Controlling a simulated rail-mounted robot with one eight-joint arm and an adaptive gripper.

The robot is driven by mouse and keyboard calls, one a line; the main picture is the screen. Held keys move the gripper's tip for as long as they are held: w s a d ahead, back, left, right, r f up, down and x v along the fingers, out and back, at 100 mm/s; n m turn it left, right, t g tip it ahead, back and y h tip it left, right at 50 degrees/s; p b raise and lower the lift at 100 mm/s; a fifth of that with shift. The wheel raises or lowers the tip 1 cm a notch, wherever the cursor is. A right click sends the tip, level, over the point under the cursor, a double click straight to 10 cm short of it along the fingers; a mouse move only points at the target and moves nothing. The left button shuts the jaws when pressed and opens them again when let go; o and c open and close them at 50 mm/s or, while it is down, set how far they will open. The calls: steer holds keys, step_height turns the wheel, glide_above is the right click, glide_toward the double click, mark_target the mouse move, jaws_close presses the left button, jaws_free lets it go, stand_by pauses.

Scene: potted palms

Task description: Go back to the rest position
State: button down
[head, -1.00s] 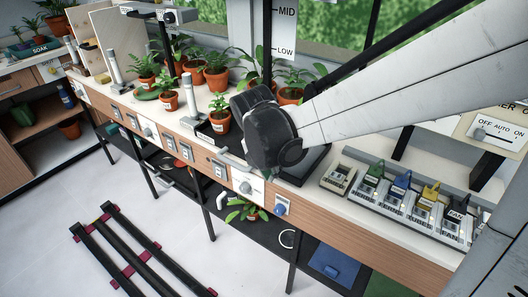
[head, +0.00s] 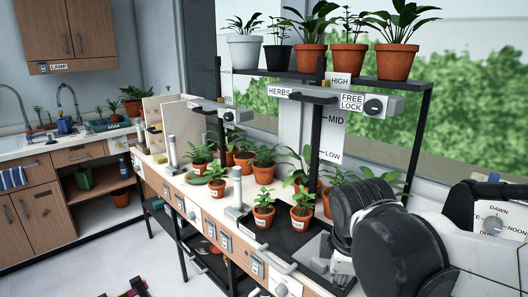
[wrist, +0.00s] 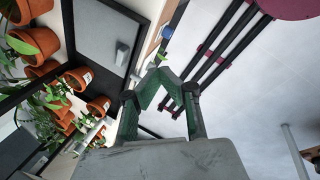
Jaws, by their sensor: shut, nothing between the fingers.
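My gripper (wrist: 158,74) shows in the wrist view with its green-edged fingers together and nothing between them. It hangs above the front edge of the bench, with white floor beyond it. In the head view my arm fills the lower right, with its dark rounded joints in front of the bench. My gripper itself is hidden there. No object is held.
Potted plants stand on the bench (head: 208,204), two of them on a black tray (head: 262,233). A shelf (head: 300,74) above holds several more pots. Dark rails (wrist: 222,55) lie on the floor. The floor (head: 90,262) at left looks mostly clear.

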steer(key=s+d+r+m+t, duration=0.1)
steer(key=s+d+m+t, duration=0.2)
steer(key=s+m, duration=0.5)
steer(key=shift+d+m+y, duration=0.3)
steer(key=shift+d+m, duration=0.45)
steer(key=shift+m, duration=3.05)
